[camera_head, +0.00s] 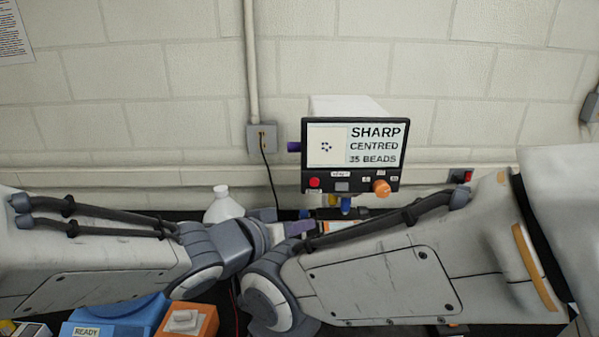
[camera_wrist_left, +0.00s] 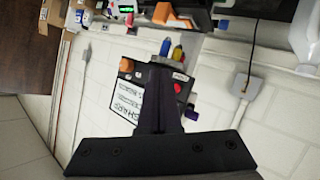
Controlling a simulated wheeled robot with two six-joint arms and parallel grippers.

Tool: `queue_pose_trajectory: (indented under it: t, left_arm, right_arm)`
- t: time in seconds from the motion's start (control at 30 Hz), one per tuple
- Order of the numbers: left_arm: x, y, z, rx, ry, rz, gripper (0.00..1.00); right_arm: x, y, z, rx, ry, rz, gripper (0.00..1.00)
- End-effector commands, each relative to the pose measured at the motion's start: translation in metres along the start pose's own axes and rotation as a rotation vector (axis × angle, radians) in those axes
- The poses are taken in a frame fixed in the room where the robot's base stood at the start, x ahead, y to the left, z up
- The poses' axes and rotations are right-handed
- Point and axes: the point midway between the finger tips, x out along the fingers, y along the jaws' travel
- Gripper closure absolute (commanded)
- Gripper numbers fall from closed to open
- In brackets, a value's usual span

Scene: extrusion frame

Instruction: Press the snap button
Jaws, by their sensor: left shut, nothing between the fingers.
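A monitor unit (camera_head: 353,156) stands against the wall; its screen reads SHARP, CENTRED, 35 BEADS. On the strip under the screen are a red button (camera_head: 315,182), a grey button (camera_head: 342,187) and an orange knob (camera_head: 381,187). The small labels are too blurred to read surely, so I cannot tell which is the snap button. My left gripper (camera_head: 303,228) is shut and empty, below and left of the strip. In the left wrist view its shut fingers (camera_wrist_left: 158,66) cover part of the upside-down unit; the red button (camera_wrist_left: 177,88) shows beside them. My right gripper is not visible.
My right forearm crosses the front, close beside my left wrist. A white bottle (camera_head: 223,205) stands behind my left arm. A blue box marked READY (camera_head: 118,318) and an orange box (camera_head: 187,321) are at lower left.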

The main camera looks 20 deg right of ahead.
Motion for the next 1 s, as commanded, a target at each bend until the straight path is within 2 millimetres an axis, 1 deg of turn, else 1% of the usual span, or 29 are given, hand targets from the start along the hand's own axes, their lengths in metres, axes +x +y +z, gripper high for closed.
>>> queue_pose_trajectory:
  t: [0.03, 0.1, 0.2, 0.27, 0.5, 0.63, 0.77, 1.0]
  left_arm:
    - [0.002, 0.010, -0.007, -0.010, 0.015, 0.044, 1.00]
    - [0.003, 0.020, -0.012, -0.022, 0.029, 0.090, 1.00]
    - [0.004, 0.026, -0.015, -0.029, 0.036, 0.118, 1.00]
    - [0.004, 0.026, -0.015, -0.030, 0.036, 0.120, 1.00]
    - [0.004, 0.025, -0.015, -0.030, 0.036, 0.118, 1.00]
    - [0.008, 0.023, -0.018, -0.031, 0.036, 0.116, 1.00]
    - [0.019, 0.016, -0.025, -0.030, 0.035, 0.116, 1.00]
    - [0.044, 0.001, -0.043, -0.030, 0.036, 0.115, 1.00]
  right_arm:
    - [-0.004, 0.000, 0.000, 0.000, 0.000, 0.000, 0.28]
    - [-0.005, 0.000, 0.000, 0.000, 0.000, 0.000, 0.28]
    - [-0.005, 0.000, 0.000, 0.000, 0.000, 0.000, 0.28]
    - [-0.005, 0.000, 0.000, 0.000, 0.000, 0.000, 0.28]
    - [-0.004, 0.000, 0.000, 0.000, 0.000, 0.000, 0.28]
    - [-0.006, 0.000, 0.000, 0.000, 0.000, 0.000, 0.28]
    - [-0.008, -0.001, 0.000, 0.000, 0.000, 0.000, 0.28]
    - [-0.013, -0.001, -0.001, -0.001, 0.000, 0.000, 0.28]
